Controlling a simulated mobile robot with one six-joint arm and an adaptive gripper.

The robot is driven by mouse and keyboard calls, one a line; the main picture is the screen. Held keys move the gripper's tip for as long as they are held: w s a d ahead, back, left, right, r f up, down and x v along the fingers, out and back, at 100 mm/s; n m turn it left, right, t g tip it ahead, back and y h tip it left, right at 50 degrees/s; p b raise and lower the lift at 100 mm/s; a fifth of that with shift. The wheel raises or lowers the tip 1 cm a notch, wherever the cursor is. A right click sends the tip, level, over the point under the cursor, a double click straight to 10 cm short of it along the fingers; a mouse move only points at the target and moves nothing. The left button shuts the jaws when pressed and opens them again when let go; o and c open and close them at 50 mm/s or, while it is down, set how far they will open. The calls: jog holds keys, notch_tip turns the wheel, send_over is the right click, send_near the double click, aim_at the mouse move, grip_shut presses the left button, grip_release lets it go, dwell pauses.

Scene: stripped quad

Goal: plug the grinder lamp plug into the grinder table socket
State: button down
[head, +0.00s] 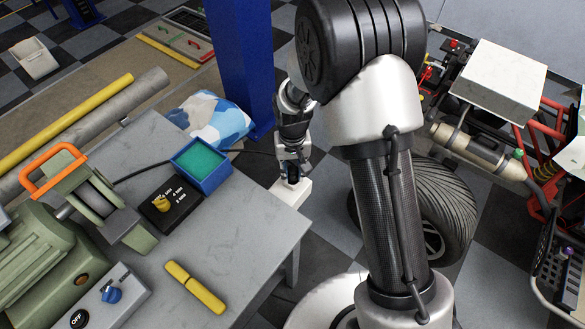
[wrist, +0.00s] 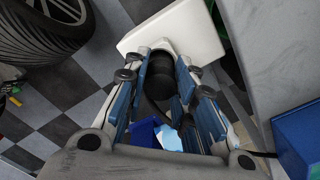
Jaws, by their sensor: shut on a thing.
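My gripper (head: 292,170) is just off the right edge of the grey grinder table (head: 235,240). In the wrist view its blue-padded fingers (wrist: 170,90) are shut on a black cylindrical plug (wrist: 163,68). The plug shows only as a small dark shape in the head view. A white block (head: 291,194), which looks like the table socket, is at the table edge right below the gripper. In the wrist view it is a pale plate (wrist: 190,32) behind the plug. I cannot tell whether the plug touches it or is in it.
A black cable (head: 245,151) runs toward the gripper past a blue box (head: 203,165). A blue post (head: 243,60) stands behind; a tyre (head: 435,205) is right.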

jog(key=shift+f, duration=0.5)
jog(key=c, duration=1.2)
grip_release()
jog(key=shift+c, duration=0.2)
notch_tip(320, 180, up, 12)
jog(key=shift+r, duration=0.1)
notch_tip(320, 180, up, 6)
jog(key=t, duration=0.1)
send_over(293, 169)
jog(key=s+d, duration=0.3)
jog(key=s+d+r+t, duration=0.1)
jog(key=s+d+r, duration=0.3)
jog(key=s+r, duration=0.4)
jog(key=s+d+r+t, duration=0.1)
jog(key=s+d, duration=0.1)
jog(key=s, duration=0.4)
jog(key=s+d+r+m+t, duration=0.1)
jog(key=s+d+r, duration=0.1)
jog(key=s, duration=0.4)
jog(key=shift+s+r+t, duration=0.25)
jog(key=shift+r+t, duration=0.05)
